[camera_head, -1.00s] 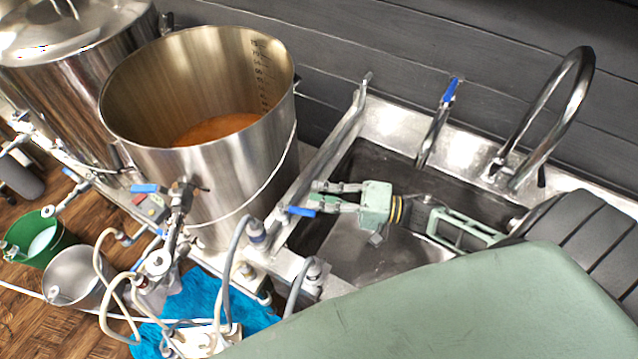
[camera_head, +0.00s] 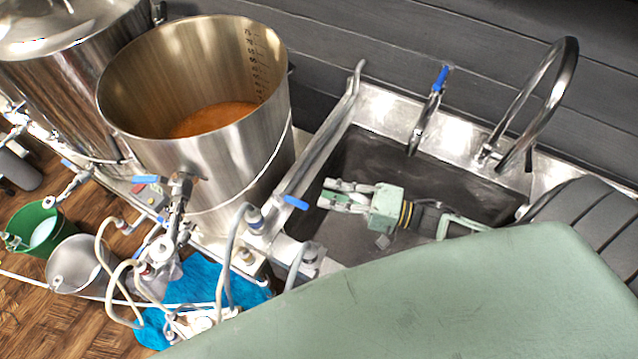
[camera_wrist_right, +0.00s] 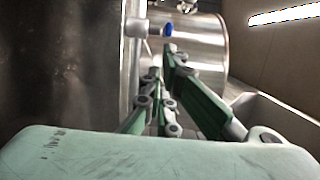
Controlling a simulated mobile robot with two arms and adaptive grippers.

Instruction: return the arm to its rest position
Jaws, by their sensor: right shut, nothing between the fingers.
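My right gripper (camera_head: 346,195) is green and grey and hangs over the sink basin (camera_head: 450,178) in the head view. Its fingers are together with nothing between them and point left toward the open steel kettle. My right forearm and the large green arm cover fill the lower right of the head view. In the right wrist view the gripper's fingers (camera_wrist_right: 170,108) point away from the camera, toward a blue-handled valve (camera_wrist_right: 168,29) and a shiny steel vessel (camera_wrist_right: 195,45). My left gripper does not show.
An open steel kettle (camera_head: 245,150) with amber liquid (camera_head: 212,118) stands left of the sink. A blue valve handle (camera_head: 295,202) sits close to the gripper. A curved faucet (camera_head: 560,90) and a blue-handled tap (camera_head: 428,115) rise at the sink's back. Hoses and a blue cloth (camera_head: 200,285) lie at lower left.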

